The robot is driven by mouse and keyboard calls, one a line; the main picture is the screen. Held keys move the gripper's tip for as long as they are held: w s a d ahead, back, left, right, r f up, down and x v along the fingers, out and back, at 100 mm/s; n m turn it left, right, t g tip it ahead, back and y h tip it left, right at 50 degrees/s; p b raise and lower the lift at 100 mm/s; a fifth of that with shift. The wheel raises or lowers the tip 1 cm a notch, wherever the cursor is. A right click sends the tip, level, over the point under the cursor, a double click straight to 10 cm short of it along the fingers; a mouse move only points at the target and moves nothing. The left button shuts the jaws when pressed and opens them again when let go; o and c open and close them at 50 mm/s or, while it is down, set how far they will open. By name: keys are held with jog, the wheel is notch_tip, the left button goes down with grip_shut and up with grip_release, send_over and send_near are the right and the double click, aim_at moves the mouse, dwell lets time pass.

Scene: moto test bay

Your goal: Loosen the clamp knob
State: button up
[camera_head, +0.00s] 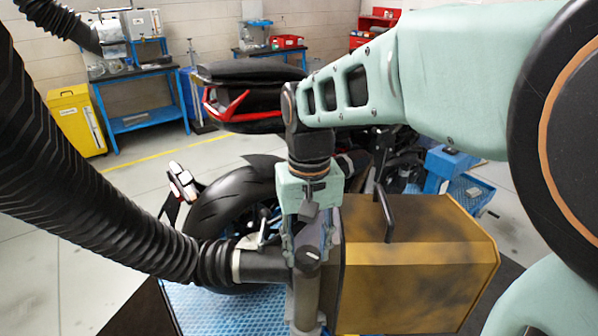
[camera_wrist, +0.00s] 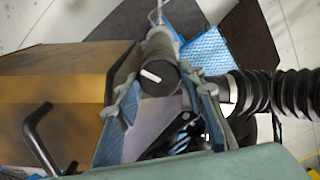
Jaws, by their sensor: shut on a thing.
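The clamp knob (camera_head: 312,256) is a dark round cap with a white mark, on top of an upright grey post in the head view. It also shows in the wrist view (camera_wrist: 158,76), its white mark slanted. My gripper (camera_head: 310,244) points down over it, with one finger on each side of the knob. In the wrist view my gripper (camera_wrist: 161,88) has its fingers shut on the knob's sides. The exact contact at the fingertips is partly hidden.
A yellow-brown box (camera_head: 420,265) with a black handle (camera_head: 385,212) stands right of the post. A black ribbed hose (camera_head: 90,190) joins from the left. A motorcycle (camera_head: 240,200) stands behind. A yellow cabinet (camera_head: 76,120) and blue workbench (camera_head: 140,95) are farther back.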

jog(key=n, duration=1.2)
jog(key=shift+p, duration=0.4)
dwell(0.3)
jog(key=o, duration=1.2)
jog(key=shift+c, duration=0.2)
